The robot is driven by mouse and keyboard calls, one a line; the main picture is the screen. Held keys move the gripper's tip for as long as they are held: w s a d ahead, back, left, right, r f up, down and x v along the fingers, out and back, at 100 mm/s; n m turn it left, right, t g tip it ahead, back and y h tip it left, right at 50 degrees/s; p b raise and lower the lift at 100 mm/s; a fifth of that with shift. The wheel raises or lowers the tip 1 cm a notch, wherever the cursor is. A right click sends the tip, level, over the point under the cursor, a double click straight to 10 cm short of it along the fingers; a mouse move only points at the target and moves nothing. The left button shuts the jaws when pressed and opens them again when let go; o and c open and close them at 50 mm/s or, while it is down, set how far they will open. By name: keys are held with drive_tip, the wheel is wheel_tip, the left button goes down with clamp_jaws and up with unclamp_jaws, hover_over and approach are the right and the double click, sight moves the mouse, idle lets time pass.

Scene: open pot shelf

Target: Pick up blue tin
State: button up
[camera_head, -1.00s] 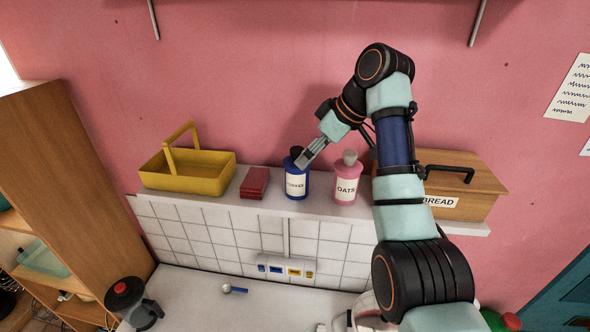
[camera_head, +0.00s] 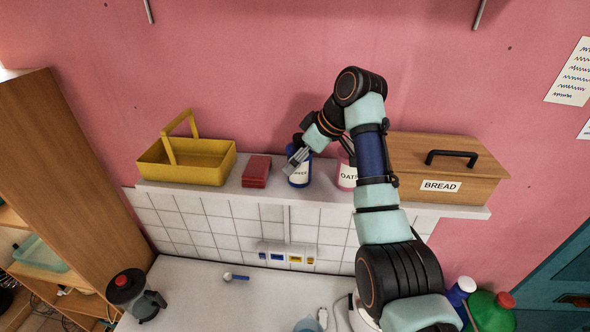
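The blue tin (camera_head: 299,180) stands upright on the white shelf, with a white label on its front. My gripper (camera_head: 294,164) is at the tin's upper part, its grey fingers pointing down and left across the tin's top and front. The fingers and wrist hide most of the tin's upper end. I cannot tell whether the fingers touch the tin or how far apart they are.
A pink OATS tin (camera_head: 347,178), partly behind my arm, stands close right of the blue tin. A red box (camera_head: 256,171) and yellow basket (camera_head: 190,178) are to the left. A wooden BREAD box (camera_head: 440,187) is to the right on the shelf (camera_head: 325,194).

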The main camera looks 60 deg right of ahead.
drive_tip(key=c, duration=1.3)
drive_tip(key=shift+r, duration=0.15)
wheel_tip(320, 180, up, 10)
drive_tip(key=shift+f+b, duration=0.1)
drive_tip(key=shift+b, duration=0.6)
